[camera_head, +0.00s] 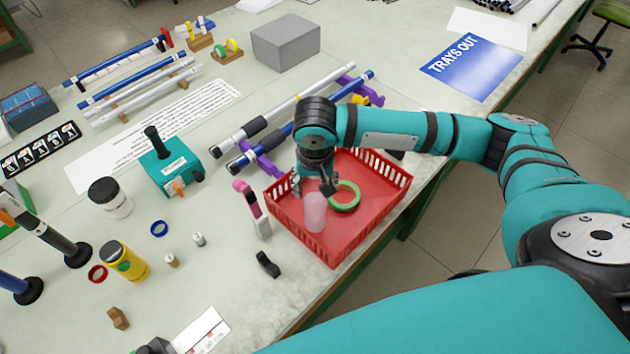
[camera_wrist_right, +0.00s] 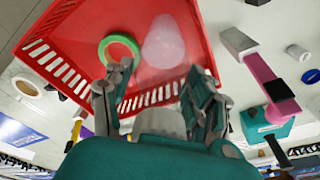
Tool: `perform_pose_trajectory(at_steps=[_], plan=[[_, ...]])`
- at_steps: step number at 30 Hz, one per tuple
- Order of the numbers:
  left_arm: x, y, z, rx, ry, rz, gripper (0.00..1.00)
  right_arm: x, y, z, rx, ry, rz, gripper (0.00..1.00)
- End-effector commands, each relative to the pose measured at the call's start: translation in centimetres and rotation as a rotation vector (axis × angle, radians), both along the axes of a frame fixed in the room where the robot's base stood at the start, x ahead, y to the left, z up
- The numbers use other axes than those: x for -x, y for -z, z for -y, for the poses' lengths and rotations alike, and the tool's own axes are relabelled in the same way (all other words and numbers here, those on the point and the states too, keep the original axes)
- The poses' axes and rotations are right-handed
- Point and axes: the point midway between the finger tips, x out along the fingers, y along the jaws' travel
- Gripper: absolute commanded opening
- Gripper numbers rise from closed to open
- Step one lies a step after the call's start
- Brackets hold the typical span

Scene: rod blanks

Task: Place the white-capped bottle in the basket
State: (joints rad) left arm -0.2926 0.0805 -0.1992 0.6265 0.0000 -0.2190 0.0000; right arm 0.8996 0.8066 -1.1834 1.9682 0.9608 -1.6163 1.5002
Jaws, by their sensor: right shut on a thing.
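A pale translucent bottle (camera_head: 315,212) hangs upright below my right gripper (camera_head: 316,184), inside the outline of the red basket (camera_head: 340,245). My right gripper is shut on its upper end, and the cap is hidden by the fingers. In the right wrist view the bottle (camera_wrist_right: 163,48) extends away from between the fingers (camera_wrist_right: 160,95) over the red basket floor (camera_wrist_right: 85,40). I cannot tell whether its base touches the floor. A green tape ring (camera_head: 345,196) lies in the basket beside the bottle. My left gripper is not in view.
A yellow bottle (camera_head: 125,261) and a dark-lidded white jar (camera_head: 110,197) stand farther left.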

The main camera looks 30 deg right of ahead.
Motion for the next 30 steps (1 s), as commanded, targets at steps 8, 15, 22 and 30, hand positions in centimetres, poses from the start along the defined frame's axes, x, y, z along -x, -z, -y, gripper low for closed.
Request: perform_pose_trajectory(at_steps=[8,15,22,30], plan=[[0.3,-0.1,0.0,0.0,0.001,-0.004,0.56,0.0,0.2,0.0,-0.001,0.001,0.001,0.6],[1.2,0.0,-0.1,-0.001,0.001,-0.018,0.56,0.0,0.1,0.0,0.0,0.001,0.001,0.79],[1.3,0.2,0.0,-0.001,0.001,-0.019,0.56,-0.1,-0.1,0.0,0.0,0.001,0.002,0.79],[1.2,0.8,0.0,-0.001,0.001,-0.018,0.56,0.4,-4.2,-0.4,-0.004,0.0,0.006,0.79]])
